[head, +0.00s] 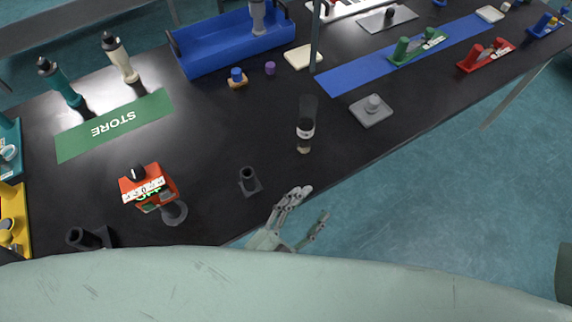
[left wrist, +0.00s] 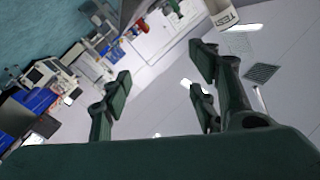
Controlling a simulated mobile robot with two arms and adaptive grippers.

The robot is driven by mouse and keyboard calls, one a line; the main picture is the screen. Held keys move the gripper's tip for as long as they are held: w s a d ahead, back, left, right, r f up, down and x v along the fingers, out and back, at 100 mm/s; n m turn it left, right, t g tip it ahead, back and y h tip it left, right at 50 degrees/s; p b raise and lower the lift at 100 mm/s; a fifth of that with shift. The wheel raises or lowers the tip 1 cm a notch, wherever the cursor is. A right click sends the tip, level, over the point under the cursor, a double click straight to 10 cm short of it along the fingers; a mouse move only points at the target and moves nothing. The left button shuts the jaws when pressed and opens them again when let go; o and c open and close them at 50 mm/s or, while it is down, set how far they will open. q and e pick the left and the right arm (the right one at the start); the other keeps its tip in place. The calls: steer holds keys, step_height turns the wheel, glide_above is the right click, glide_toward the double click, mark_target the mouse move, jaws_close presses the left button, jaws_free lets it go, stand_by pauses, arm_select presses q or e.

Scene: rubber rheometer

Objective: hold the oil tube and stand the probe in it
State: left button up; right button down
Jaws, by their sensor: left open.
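A slim see-through tube (head: 306,132) with a dark upper part, a white label and an amber bottom stands on the black bench near its front edge; it looks like the oil tube. My left gripper (head: 312,204) is open and empty, in front of the bench edge and apart from the tube. In the left wrist view its fingers (left wrist: 160,75) are spread with nothing between them. An orange-red unit (head: 166,177) with a black knob and a display stands by a grey round base. I cannot tell which thing is the probe. My right gripper is in neither view.
A black socket (head: 248,181) stands near the front edge, and a dark holder (head: 88,238) at lower left. A green STORE mat (head: 75,146), blue tray (head: 215,58) and grey block (head: 372,110) lie farther back.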

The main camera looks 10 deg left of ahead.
mark_target(302, 134)
arm_select(q)
steer(key=w+a+r+n+y, duration=0.1)
steer(key=w+n, duration=0.1)
steer(key=n, duration=0.1)
steer(key=w+a+r+n+t+y, duration=0.1)
steer(key=w+a+n+y, duration=0.1)
steer(key=w, duration=0.1)
steer(key=w+a+r+n+t+y, duration=0.1)
steer(key=w+a+n, duration=0.1)
steer(key=w+n, duration=0.1)
steer(key=shift+a+n, duration=0.15)
steer(key=shift+n, duration=0.15)
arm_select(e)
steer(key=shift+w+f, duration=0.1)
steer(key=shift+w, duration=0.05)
arm_select(q)
steer(key=shift+n+y, duration=0.3)
steer(key=shift+n, duration=0.1)
steer(key=x, duration=1.2)
steer(key=shift+w+a, duration=0.3)
steer(key=shift+a, duration=0.05)
steer(key=shift+c, duration=0.5)
steer(key=c, duration=1.2)
steer(key=shift+c, duration=0.2)
